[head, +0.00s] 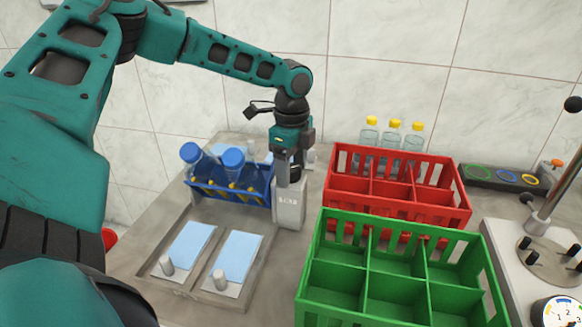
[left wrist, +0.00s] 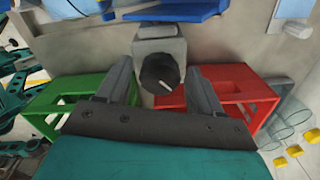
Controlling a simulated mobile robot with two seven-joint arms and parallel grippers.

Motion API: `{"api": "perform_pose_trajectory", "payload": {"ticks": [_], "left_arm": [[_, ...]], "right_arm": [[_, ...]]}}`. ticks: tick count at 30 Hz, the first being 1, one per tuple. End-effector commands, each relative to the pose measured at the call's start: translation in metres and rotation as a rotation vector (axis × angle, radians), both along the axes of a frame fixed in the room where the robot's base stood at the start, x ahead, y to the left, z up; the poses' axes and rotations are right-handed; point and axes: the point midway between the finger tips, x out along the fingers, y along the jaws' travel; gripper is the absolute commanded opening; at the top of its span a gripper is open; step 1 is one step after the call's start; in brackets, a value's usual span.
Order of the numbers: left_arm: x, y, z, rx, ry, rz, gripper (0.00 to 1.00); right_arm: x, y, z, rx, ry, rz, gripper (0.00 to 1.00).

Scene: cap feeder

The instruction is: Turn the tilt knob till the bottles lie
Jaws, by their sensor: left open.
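A blue tilting rack (head: 240,194) holds bottles with blue caps (head: 233,158); they lean to the upper left in the head view. A grey housing (head: 289,212) stands at the rack's right end. Its dark round tilt knob (left wrist: 160,73), with a pale pointer line, shows in the left wrist view and is hidden by my gripper in the head view. My left gripper (head: 291,178) points down at the housing. In the left wrist view its open fingers (left wrist: 160,82) stand on either side of the knob, with gaps visible. My right gripper is not in view.
A red crate (head: 345,187) with yellow-capped clear bottles (head: 368,133) behind it and a green crate (head: 310,283) stand close to the right. Two light-blue pads (head: 236,256) lie in trays in front of the rack.

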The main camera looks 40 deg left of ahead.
Motion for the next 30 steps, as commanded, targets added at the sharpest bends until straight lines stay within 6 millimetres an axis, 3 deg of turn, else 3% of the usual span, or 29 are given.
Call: {"api": "perform_pose_trajectory", "payload": {"ticks": [15,23,30], "left_arm": [[0.0003,-0.0002,0.0001,-0.001,-0.001,0.648,0.66],[0.0002,-0.0003,0.0002,-0.001,0.000,0.680,0.66],[0.0000,-0.0002,0.0001,0.000,0.000,0.678,0.44]], "right_arm": [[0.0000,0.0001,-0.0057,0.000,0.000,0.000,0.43],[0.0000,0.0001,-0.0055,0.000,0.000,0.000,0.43],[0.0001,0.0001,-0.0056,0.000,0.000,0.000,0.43]]}}
